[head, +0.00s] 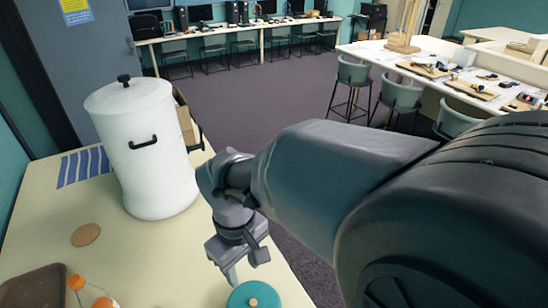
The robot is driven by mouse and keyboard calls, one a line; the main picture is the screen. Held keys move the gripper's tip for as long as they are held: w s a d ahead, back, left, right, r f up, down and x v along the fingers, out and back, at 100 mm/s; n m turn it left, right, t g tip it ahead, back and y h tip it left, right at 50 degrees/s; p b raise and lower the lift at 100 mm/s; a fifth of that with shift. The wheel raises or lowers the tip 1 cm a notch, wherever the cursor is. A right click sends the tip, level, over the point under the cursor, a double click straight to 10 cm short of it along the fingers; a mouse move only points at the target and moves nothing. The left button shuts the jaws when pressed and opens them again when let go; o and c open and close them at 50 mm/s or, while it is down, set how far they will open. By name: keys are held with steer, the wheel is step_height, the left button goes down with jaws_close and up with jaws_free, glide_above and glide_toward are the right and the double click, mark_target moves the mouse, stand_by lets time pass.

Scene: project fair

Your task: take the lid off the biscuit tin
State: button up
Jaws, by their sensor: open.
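A round teal lid with a small tan knob (254,299) shows at the bottom edge of the head view, near the table's right edge. It appears to be the top of the biscuit tin; the tin's body is below the frame or hidden under the lid. My gripper (246,268) is open and points down, just behind and above the lid in the picture. Its fingers look empty. I cannot tell whether a finger touches the lid.
A tall white lidded canister (150,165) stands at the back of the cream table (165,265). A striped cloth (84,166), a cork disc (86,235), a dark tray (32,287) and orange balls (76,282) lie left. A cardboard box (184,122) is behind the canister.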

steer(key=b, duration=0.3)
glide_above(253, 302)
steer(key=a, duration=0.1)
steer(key=f, duration=0.9)
steer(key=shift+w+a+f, duration=0.15)
steer(key=shift+a, duration=0.05)
steer(key=f, duration=0.1)
steer(key=d+f+b, duration=0.1)
steer(key=f, duration=0.1)
steer(key=f+b, duration=0.1)
steer(key=f, duration=0.1)
steer(key=shift+s+d+f, duration=0.1)
steer(key=shift+s+d, duration=0.1)
steer(key=shift+d, duration=0.05)
steer(key=shift+f, duration=0.2)
steer(key=shift+r, duration=0.1)
jaws_close()
